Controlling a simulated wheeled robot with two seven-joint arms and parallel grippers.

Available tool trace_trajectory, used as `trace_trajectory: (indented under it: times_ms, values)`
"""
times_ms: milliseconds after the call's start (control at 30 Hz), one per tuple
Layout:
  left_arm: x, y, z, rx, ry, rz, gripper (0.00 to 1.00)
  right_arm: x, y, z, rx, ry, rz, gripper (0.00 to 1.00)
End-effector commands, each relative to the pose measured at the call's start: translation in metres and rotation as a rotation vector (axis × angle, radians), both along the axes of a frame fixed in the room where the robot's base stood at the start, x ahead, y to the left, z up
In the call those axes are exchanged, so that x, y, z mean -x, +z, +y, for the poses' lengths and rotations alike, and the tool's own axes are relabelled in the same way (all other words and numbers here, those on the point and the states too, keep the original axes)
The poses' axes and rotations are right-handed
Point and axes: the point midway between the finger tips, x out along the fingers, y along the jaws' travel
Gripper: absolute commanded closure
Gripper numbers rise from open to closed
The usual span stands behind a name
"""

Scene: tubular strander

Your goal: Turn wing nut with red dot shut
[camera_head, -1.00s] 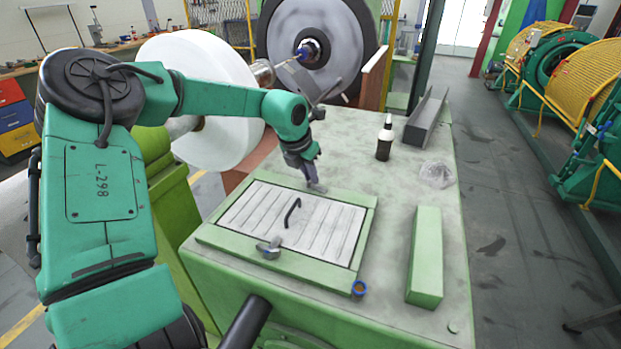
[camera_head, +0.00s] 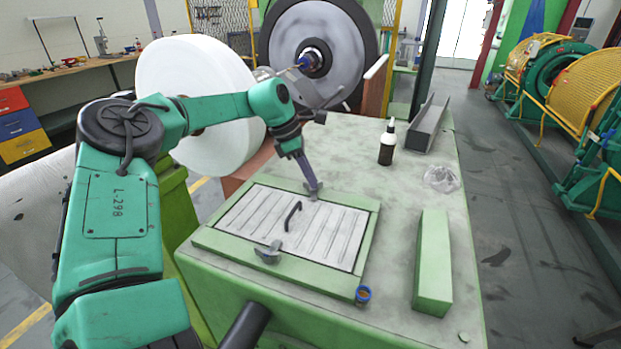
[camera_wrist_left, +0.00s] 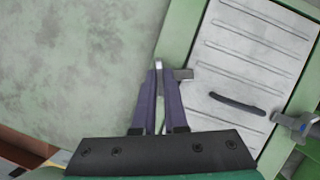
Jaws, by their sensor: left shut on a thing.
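A framed panel with a light ribbed plate (camera_head: 250,217) and a black handle (camera_head: 292,215) is set in the green machine top. A grey wing nut (camera_head: 314,192) is at the frame's far edge; part of it shows beside the fingers in the left wrist view (camera_wrist_left: 183,74). My left gripper (camera_head: 312,186) points down and is shut on this wing nut; its fingertips (camera_wrist_left: 157,68) hide part of it. A second grey wing nut (camera_head: 268,252) is on the near edge, apart from the gripper, also in the wrist view (camera_wrist_left: 292,124). I cannot make out a red dot on either.
A dark bottle (camera_head: 387,143), a grey channel (camera_head: 428,125) and a clear crumpled item (camera_head: 441,178) are on the machine top. A large white reel (camera_head: 190,85) stands behind my arm.

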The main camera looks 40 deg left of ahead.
Motion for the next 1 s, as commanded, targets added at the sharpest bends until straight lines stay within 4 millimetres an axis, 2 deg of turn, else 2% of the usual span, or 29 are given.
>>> trace_trajectory:
  times_ms: [300,500,1000]
  values:
    - [-0.0020,0.0010,0.0011,-0.002,-0.254,-0.001,1.00,-0.0001,0.0024,0.0001,0.000,-0.001,0.000,0.11]
    - [-0.0026,0.0010,0.0013,-0.003,-0.358,-0.001,1.00,-0.0001,0.0042,0.0001,0.000,-0.001,0.000,0.11]
    - [-0.0027,0.0007,0.0014,-0.003,-0.428,-0.003,1.00,-0.0002,0.0051,0.0003,0.000,0.000,0.000,0.11]
